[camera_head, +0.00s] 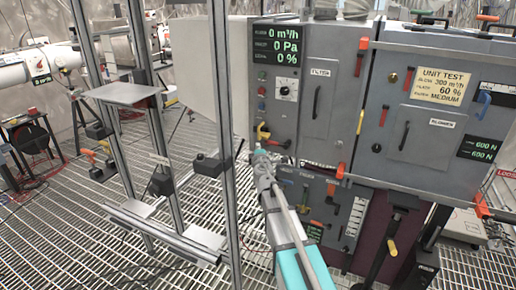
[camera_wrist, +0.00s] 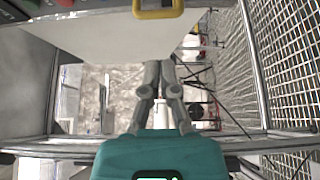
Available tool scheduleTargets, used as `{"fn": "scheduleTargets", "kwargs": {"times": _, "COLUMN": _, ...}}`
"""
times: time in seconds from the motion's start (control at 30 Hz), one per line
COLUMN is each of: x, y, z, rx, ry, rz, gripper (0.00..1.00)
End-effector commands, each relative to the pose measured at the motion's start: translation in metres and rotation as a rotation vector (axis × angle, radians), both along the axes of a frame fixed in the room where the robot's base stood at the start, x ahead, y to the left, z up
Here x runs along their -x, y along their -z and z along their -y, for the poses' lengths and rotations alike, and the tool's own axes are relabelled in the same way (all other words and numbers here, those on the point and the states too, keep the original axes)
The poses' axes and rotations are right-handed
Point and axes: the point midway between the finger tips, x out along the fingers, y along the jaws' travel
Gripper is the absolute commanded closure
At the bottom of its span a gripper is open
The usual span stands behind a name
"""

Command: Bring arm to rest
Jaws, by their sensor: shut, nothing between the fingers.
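My arm shows teal and grey in the head view, reaching up from the bottom edge in front of the grey control cabinet (camera_head: 331,120). A yellow handle (camera_wrist: 158,10) shows past the fingertips at the top edge of that view.
A metal frame with upright posts (camera_head: 222,130) stands just left of my gripper, with a small flat shelf (camera_head: 122,94). Lever handles (camera_head: 391,246) stick out at the lower right. Open grating floor (camera_head: 75,235) lies to the left.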

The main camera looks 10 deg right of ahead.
Motion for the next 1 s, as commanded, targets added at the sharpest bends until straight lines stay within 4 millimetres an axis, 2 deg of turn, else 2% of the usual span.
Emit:
{"fn": "scheduleTargets", "kwargs": {"times": 0.27, "x": 0.008, "y": 0.001, "z": 0.010, "rx": -0.053, "ry": 0.051, "rz": -0.001, "gripper": 1.00}}
{"fn": "scheduleTargets", "kwargs": {"times": 0.47, "x": 0.033, "y": 0.012, "z": 0.039, "rx": -0.214, "ry": 0.205, "rz": -0.023, "gripper": 1.00}}
{"fn": "scheduleTargets", "kwargs": {"times": 0.73, "x": 0.092, "y": 0.055, "z": 0.077, "rx": -0.529, "ry": 0.500, "rz": -0.140, "gripper": 1.00}}
{"fn": "scheduleTargets", "kwargs": {"times": 0.9, "x": 0.137, "y": 0.092, "z": 0.086, "rx": -0.718, "ry": 0.678, "rz": -0.269, "gripper": 1.00}}
{"fn": "scheduleTargets", "kwargs": {"times": 1.0, "x": 0.166, "y": 0.114, "z": 0.083, "rx": -0.823, "ry": 0.773, "rz": -0.365, "gripper": 1.00}}
